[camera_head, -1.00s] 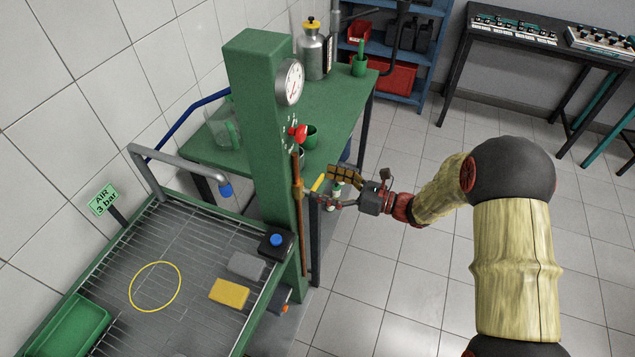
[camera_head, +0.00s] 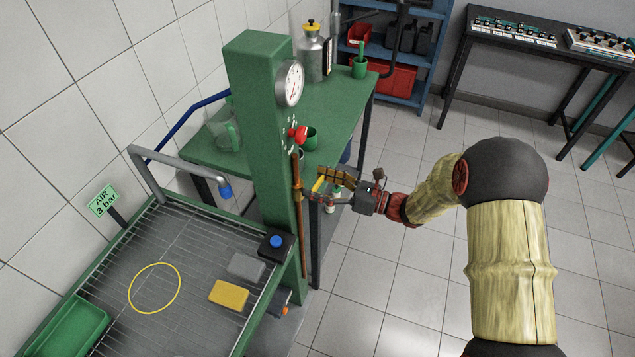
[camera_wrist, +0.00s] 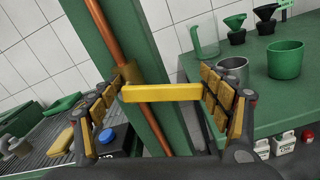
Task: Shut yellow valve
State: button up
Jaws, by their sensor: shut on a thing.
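The yellow valve handle (camera_wrist: 160,93) is a flat bar on the copper pipe (camera_wrist: 105,28), which runs up the green column (camera_wrist: 140,110). In the wrist view the bar lies across the slanting pipe, not in line with it. In the head view the yellow handle (camera_head: 319,184) sticks out to the right of the pipe (camera_head: 297,210). My gripper (camera_head: 336,186) is at the handle, right of the column. In the wrist view my gripper (camera_wrist: 160,102) has one finger at each end of the bar and is shut on it. The valve body is partly hidden.
A green bench (camera_head: 340,110) stands behind the column, with a green cup (camera_head: 310,138) near the handle. A red knob (camera_head: 298,133) and a gauge (camera_head: 290,83) are higher on the column. A wash grate (camera_head: 190,250) lies left. The floor at right is clear.

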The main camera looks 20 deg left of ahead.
jog(key=shift+w, duration=0.15)
jog(key=c, duration=0.8)
jog(key=shift+r+n, duration=0.4)
jog(key=shift+n, duration=0.55)
jog(key=shift+r+n, duration=0.4)
jog(key=shift+n, duration=0.55)
jog(key=shift+c, duration=0.2)
jog(key=o, duration=1.6)
jog(key=shift+f, duration=0.1)
jog(key=shift+o, duration=0.2)
jog(key=s+d, duration=0.1)
jog(key=d, duration=1.1)
